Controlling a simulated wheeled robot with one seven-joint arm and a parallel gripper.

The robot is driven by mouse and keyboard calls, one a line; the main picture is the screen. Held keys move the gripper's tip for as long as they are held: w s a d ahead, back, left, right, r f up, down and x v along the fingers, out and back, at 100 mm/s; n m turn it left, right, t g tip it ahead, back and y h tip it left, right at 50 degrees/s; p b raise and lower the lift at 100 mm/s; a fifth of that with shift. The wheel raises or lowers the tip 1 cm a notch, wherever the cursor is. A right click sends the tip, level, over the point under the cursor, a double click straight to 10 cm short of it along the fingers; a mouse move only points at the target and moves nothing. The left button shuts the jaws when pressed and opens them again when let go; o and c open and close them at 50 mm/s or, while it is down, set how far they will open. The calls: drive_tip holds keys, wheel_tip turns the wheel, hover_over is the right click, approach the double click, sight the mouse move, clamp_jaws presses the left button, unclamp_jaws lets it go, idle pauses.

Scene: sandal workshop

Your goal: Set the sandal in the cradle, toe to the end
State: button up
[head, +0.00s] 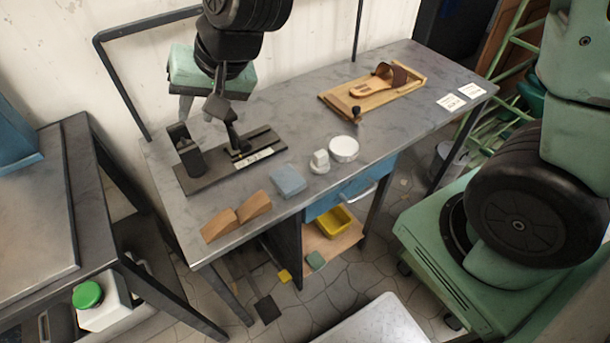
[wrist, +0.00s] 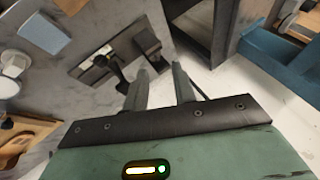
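The sandal (head: 362,88), with a tan sole and a brown strap (head: 391,74), lies on the light wooden cradle (head: 407,91) at the back right of the bench. Its strap is toward the back right; I cannot tell if its toe touches the cradle's end. Part of the cradle shows at the lower left of the wrist view (wrist: 38,127). My gripper (head: 203,107) is far left of them, above the black fixture. In the wrist view its fingers (wrist: 160,78) are apart with nothing held between them.
A black fixture (head: 190,184) with upright parts stands below my gripper. Bare bench (head: 300,108) separates the fixture from the cradle.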

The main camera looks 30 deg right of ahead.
drive_tip(key=s+d+n+g+h, duration=0.2)
drive_tip(key=s+d+n, duration=0.1)
drive_tip(key=s, duration=0.7)
drive_tip(key=s+d+r+n+g+h+p, duration=0.1)
drive_tip(key=s+d+n, duration=0.3)
drive_tip(key=s, duration=0.6)
drive_tip(key=shift+s+d+n+g+h, duration=0.3)
drive_tip(key=shift+n+g+h, duration=0.2)
drive_tip(key=shift+n+g, duration=0.5)
